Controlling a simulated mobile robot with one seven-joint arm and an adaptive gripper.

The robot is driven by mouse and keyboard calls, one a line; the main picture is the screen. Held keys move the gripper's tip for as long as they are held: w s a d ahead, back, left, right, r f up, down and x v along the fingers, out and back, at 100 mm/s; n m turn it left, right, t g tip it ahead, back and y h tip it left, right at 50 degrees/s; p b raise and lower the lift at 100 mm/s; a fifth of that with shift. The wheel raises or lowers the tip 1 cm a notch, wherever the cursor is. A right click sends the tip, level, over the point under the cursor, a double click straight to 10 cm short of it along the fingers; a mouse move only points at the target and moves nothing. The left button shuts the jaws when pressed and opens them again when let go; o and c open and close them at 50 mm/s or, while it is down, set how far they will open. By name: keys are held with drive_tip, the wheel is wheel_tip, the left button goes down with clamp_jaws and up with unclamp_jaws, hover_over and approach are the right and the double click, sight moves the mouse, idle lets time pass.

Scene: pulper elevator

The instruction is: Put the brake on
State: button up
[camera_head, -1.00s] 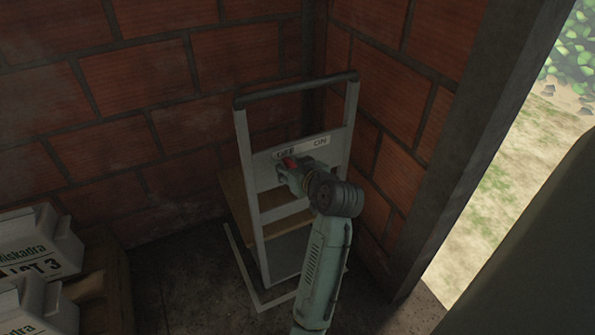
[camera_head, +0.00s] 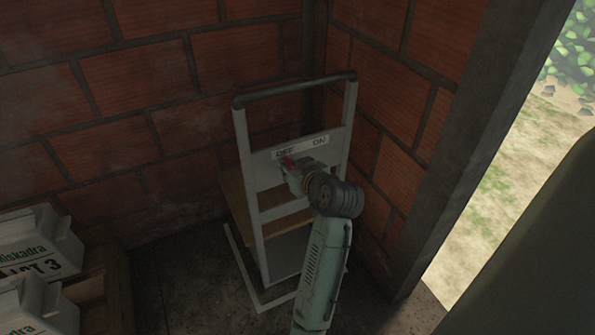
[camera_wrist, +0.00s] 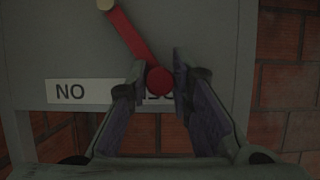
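The brake lever is a red bar on the grey cart panel. In the wrist view the lever (camera_wrist: 130,37) slants from a pale pivot at the top to a round red knob (camera_wrist: 160,81). A white label (camera_head: 300,147) reads OFF on the left and ON on the right in the head view. The lever (camera_head: 287,162) leans to the OFF side. My gripper (camera_wrist: 158,68) is at the knob, with one finger on each side. The fingers stand apart; whether either touches the knob I cannot tell. In the wrist view the knob and a finger partly hide the OFF word.
The grey-framed cart (camera_head: 243,165) with a dark top handle (camera_head: 295,88) stands in a brick corner. A doorway opens at the right. Bare floor (camera_head: 185,290) lies in front.

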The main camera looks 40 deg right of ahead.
sight(293, 156)
drive_tip(key=shift+s+d+r+p, duration=0.15)
drive_tip(key=shift+d+r+p, duration=0.15)
drive_tip(key=shift+d, duration=0.3)
drive_tip(key=shift+s+d+r+p, duration=0.15)
drive_tip(key=shift+d+r+p, duration=0.1)
drive_tip(key=shift+d, duration=0.45)
drive_tip(key=shift+s+d, duration=0.1)
drive_tip(key=shift+s+d+r, duration=0.1)
drive_tip(key=shift+s+d, duration=0.05)
drive_tip(key=shift+d, duration=0.5)
drive_tip(key=shift+s+d+r, duration=0.1)
drive_tip(key=shift+d, duration=0.5)
drive_tip(key=shift+s+d+f, duration=0.15)
drive_tip(key=shift+s+d, duration=0.05)
drive_tip(key=shift+d, duration=0.5)
drive_tip(key=shift+s+d+f, duration=0.1)
drive_tip(key=shift+s+d, duration=0.05)
drive_tip(key=shift+d, duration=0.5)
